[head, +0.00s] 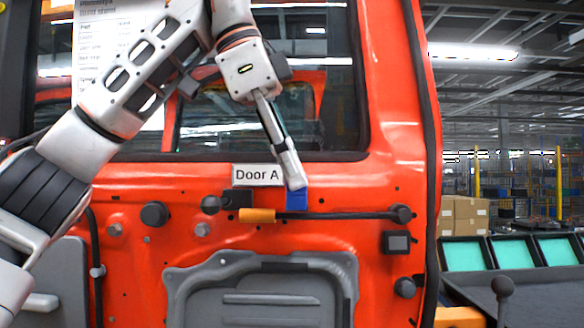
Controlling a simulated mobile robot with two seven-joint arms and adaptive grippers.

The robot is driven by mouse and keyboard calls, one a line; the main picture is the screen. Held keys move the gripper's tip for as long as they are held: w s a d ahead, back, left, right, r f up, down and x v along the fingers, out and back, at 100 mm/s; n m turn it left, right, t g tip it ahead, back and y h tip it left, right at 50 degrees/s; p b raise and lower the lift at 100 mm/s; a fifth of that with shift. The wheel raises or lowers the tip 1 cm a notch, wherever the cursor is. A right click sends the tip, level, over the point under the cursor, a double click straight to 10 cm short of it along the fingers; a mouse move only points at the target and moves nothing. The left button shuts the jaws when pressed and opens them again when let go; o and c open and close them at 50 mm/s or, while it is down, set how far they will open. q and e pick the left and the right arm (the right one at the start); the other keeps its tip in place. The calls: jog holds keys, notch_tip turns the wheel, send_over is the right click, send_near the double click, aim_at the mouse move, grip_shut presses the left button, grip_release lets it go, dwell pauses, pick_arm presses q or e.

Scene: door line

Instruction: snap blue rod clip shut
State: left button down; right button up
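The blue rod clip (297,199) is on the orange-red door, just above a thin black rod (345,215) that runs level across the panel. My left gripper (292,180) comes down from above with its fingers together, and its tips are at the top of the blue clip. The tips hide the clip's upper part, so I cannot tell whether the clip is open or closed around the rod. I see nothing held between the fingers. My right gripper is not in view.
An orange clip-like piece (257,215) and a black block (238,199) sit left of the blue clip, under the "Door A" label (257,175). Dark round knobs (154,215) stick out of the door. Teal-lined bins (510,252) and cardboard boxes (462,215) stand at right.

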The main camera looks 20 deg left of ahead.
aim_at(292, 211)
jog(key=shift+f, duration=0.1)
